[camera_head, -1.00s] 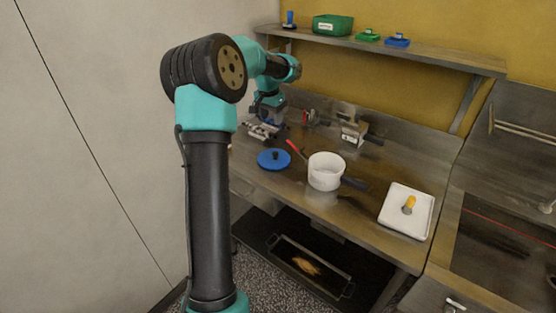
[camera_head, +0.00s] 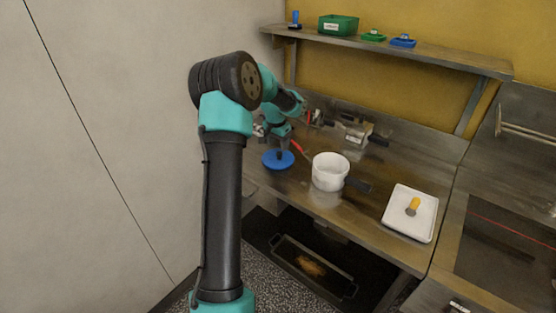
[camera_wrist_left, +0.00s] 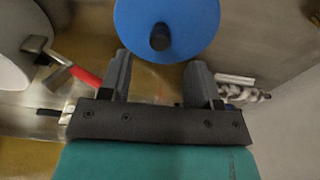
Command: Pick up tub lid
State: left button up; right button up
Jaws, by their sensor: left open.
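The tub lid (camera_head: 277,160) is a blue disc with a dark knob, lying on the steel counter at its left end. It also shows at the top of the left wrist view (camera_wrist_left: 185,28), with its dark round knob in the middle. My left gripper (camera_head: 280,146) is just above the lid in the head view and partly covers it. In the left wrist view my left gripper (camera_wrist_left: 158,62) is open, its two fingers apart at the lid's near edge. The knob lies beyond the fingertips, and nothing is between the fingers. My right gripper is not in view.
A white pot (camera_head: 329,171) with a dark handle stands right of the lid. A red-handled tool (camera_wrist_left: 84,76) lies between them. A white tray (camera_head: 410,213) is farther right. A shelf (camera_head: 440,60) holds small tubs above. Counter between pot and tray is clear.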

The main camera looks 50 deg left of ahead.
aim_at(279, 152)
pick_arm(q)
jog(key=shift+f, duration=0.1)
jog(key=shift+w+a+f, duration=0.1)
jog(key=shift+w+f, duration=0.1)
jog(key=shift+f, duration=1.1)
jog(key=shift+w+f, duration=0.15)
jog(key=shift+f, duration=1.1)
jog(key=c, duration=1)
jog(key=shift+r, duration=0.1)
